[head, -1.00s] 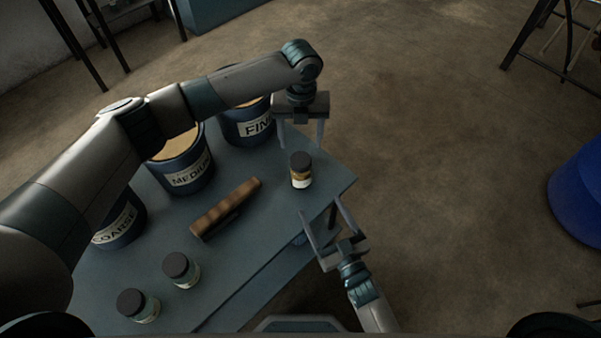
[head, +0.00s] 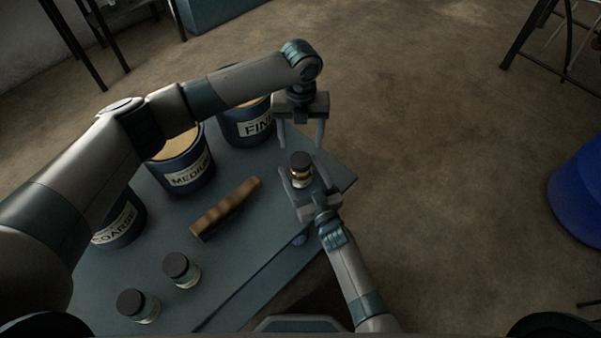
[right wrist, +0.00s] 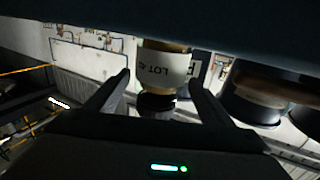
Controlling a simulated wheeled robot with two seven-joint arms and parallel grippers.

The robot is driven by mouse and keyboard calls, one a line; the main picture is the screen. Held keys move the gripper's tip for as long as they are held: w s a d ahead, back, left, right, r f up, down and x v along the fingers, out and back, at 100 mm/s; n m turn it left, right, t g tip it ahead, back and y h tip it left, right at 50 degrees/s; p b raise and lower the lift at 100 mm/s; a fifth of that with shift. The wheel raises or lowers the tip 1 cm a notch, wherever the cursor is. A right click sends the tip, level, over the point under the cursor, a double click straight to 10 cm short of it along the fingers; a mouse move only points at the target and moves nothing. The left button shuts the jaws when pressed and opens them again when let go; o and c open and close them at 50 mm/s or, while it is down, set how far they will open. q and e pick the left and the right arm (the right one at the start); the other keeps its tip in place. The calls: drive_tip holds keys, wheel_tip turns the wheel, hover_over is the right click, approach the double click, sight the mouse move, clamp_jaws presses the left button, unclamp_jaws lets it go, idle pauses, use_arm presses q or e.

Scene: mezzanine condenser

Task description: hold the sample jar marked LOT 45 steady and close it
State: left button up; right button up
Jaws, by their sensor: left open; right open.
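The sample jar (head: 301,174) stands upright near the right end of the table, with a dark lid on top and amber contents. In the right wrist view its white label (right wrist: 163,70) shows upside down and reads LOT 4 with the last digit unclear. Its dark lid (right wrist: 157,103) is on it; how tightly, I cannot tell. My right gripper (head: 303,178) is open, with one finger on each side of the jar, not visibly pressing on it. My left gripper (head: 301,143) is open and empty, pointing down just beyond and above the jar.
Two other dark-lidded jars (head: 182,270) (head: 138,306) stand at the table's near left. A brown wooden block or brush (head: 225,208) lies mid-table (head: 255,240). Buckets marked COARSE (head: 118,226), MEDIUM (head: 190,176) and FINE (head: 257,128) line the far side. A blue drum (head: 577,200) stands right.

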drive_tip(key=shift+w+a, duration=0.25)
drive_tip(key=shift+w, duration=0.2)
